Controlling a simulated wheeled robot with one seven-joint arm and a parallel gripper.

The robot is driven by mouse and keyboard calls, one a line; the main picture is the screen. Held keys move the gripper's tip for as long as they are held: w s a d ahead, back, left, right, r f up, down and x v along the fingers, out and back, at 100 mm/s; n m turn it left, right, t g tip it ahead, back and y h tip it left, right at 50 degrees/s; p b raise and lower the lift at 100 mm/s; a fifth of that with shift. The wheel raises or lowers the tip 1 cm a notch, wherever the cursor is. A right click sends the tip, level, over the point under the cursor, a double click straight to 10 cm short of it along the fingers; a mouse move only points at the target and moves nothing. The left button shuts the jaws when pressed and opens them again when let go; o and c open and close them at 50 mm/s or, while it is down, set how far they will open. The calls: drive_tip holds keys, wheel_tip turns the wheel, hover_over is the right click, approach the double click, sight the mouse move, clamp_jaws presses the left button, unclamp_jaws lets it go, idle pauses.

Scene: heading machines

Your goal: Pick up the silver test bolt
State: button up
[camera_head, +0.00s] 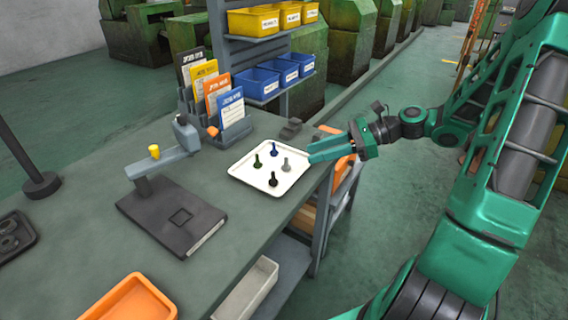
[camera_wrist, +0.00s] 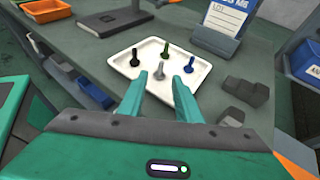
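The silver test bolt (camera_head: 286,164) stands head down on a white tray (camera_head: 240,175) on the workbench, at the tray's right side. It also shows in the wrist view (camera_wrist: 159,70) as a grey bolt, between and beyond my fingertips. A black bolt (camera_head: 272,180), a green bolt (camera_head: 257,161) and a blue bolt (camera_head: 273,150) stand on the same tray. My gripper (camera_head: 312,152) is at the tray's right edge. In the wrist view its two green fingers (camera_wrist: 162,82) are apart, with nothing between them, and point toward the silver bolt.
A grey device with a yellow knob (camera_head: 154,151) stands left of the tray. A card holder (camera_head: 234,130) stands behind it. Small dark grey blocks (camera_head: 291,128) lie near the bench edge. Blue bins (camera_head: 262,85) hang on the rack. An orange tray (camera_head: 130,300) is in front.

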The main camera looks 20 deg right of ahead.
sight(286, 167)
drive_tip(key=x, duration=0.4)
drive_tip(key=shift+w+a+f, duration=0.1)
drive_tip(key=shift+w+f, duration=0.05)
drive_tip(key=shift+x, duration=2.6)
drive_tip(key=shift+w, duration=0.15)
drive_tip(key=shift+c, duration=0.7)
clamp_jaws()
